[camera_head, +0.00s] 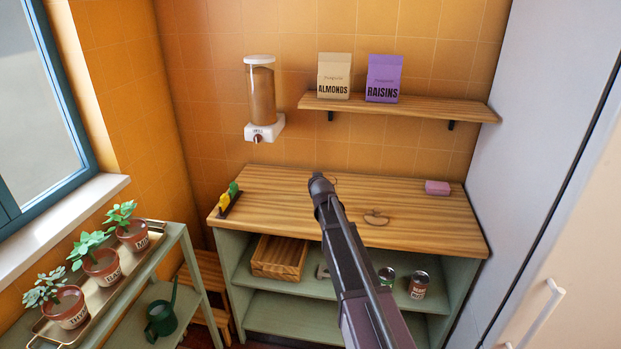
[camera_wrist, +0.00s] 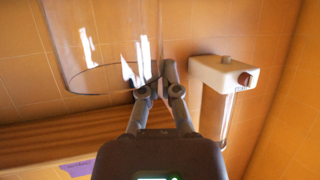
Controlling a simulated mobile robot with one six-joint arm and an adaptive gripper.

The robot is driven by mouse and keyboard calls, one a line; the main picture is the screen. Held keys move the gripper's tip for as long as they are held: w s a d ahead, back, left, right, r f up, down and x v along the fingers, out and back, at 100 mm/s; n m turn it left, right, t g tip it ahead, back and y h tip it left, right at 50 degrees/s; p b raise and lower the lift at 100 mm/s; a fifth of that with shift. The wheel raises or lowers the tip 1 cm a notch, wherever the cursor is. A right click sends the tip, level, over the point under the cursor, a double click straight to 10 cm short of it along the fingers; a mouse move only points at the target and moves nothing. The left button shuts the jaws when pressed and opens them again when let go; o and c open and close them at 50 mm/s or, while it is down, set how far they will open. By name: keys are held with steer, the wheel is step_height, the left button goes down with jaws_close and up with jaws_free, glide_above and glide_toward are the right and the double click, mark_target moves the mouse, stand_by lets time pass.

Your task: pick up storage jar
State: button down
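A large clear glass storage jar (camera_wrist: 100,50) fills the upper left of the wrist view, which looks upside down. Its round rim shows as a dark ellipse and part of it runs out of the frame. My gripper (camera_wrist: 157,75) has its fingers close together at the jar's wall by the rim and looks shut on it; bright reflections blur the contact. In the head view my gripper (camera_head: 321,182) is over the back of the wooden counter (camera_head: 285,205). The jar is hard to make out there; only a faint arc shows beside the fingertips.
A wall dispenser (camera_head: 262,100) hangs left of my gripper. A shelf (camera_head: 400,107) carries bags of almonds (camera_head: 333,80) and raisins (camera_head: 383,80).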

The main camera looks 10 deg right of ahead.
steer(key=s+d+r+p, duration=0.1)
steer(key=s+d, duration=0.2)
steer(key=s, duration=0.9)
steer(key=shift+d, duration=0.35)
steer(key=shift+r, duration=0.1)
